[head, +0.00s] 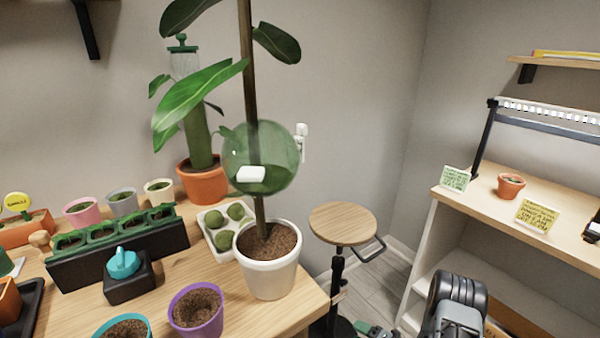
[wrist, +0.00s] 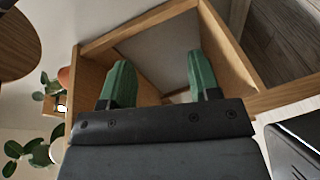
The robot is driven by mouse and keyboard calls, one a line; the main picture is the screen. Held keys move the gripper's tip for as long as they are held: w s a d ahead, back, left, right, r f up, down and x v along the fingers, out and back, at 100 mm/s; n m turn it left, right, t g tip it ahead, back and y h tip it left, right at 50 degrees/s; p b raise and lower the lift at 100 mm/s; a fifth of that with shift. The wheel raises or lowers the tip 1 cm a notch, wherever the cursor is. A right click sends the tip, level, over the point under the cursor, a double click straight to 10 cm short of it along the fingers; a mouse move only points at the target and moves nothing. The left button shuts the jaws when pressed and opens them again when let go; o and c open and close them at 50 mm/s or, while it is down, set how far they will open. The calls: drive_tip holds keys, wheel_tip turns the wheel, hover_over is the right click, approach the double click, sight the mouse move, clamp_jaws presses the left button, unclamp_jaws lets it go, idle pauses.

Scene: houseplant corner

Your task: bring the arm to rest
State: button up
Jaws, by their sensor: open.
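My gripper (wrist: 161,82) shows in the wrist view with its two green fingers spread wide apart. Nothing is between the fingers. Beyond them is a wooden frame or shelf structure (wrist: 210,50), seen turned on its side. In the head view, a dark, rounded part of my arm (head: 457,305) shows at the bottom right, in front of the shelf unit.
A wooden table (head: 225,318) at the left holds a white pot (head: 268,272) with a tall plant, and several other pots. A round stool (head: 342,222) stands beside it. A shelf unit (head: 450,207) at the right carries a small terracotta pot (head: 510,187).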

drive_tip(key=s+a+r+n+g+h+p, duration=0.15)
drive_tip(key=s+r+n+g+p, duration=0.4)
drive_tip(key=r+n, duration=0.7)
drive_tip(key=s+a+r+n+g+h+p, duration=0.1)
drive_tip(key=s+a+r+n+g+p, duration=0.2)
drive_tip(key=s+r+n+g, duration=0.9)
wheel_tip(320, 180, up, 36)
drive_tip(key=d+n+t+h+p, duration=0.1)
drive_tip(key=n+t+h+p, duration=0.9)
drive_tip(key=n+p, duration=0.7)
drive_tip(key=n, duration=0.5)
drive_tip(key=shift+w+d+f+p, duration=0.25)
drive_tip(key=shift+w+p, duration=0.1)
drive_tip(key=shift+c, duration=0.2)
